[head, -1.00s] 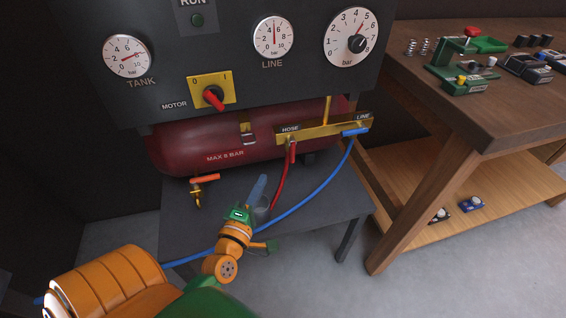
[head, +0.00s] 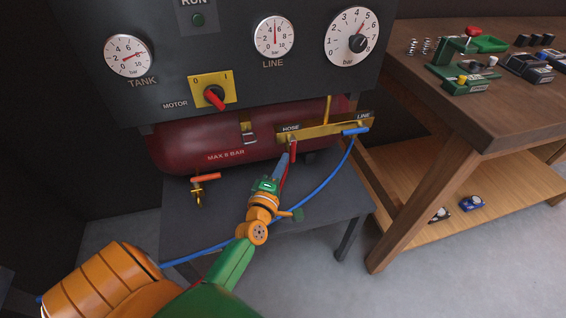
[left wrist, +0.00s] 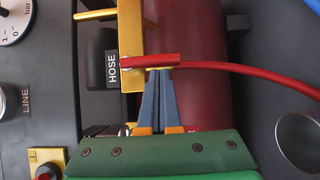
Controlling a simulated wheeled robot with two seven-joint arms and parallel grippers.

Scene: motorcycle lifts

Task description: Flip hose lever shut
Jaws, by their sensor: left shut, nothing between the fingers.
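The red hose lever (head: 293,149) hangs down from the brass manifold (head: 320,128) below the HOSE label. In the left wrist view the lever (left wrist: 150,61) lies across the picture, close to the start of the red hose (left wrist: 250,72). My left gripper (head: 284,160) has its blue-grey fingers shut and empty. Its tips (left wrist: 160,72) are right at the lever's side in the wrist view; I cannot tell whether they touch. In the head view the gripper hides much of the red hose. My right gripper is not in view.
The red tank (head: 205,145) sits behind the gripper, with an orange-handled drain valve (head: 205,178) at left. A blue hose (head: 325,185) with a blue LINE lever (head: 355,131) runs at right. A round grey thing (left wrist: 302,140) is near the gripper. A wooden bench (head: 470,100) stands right.

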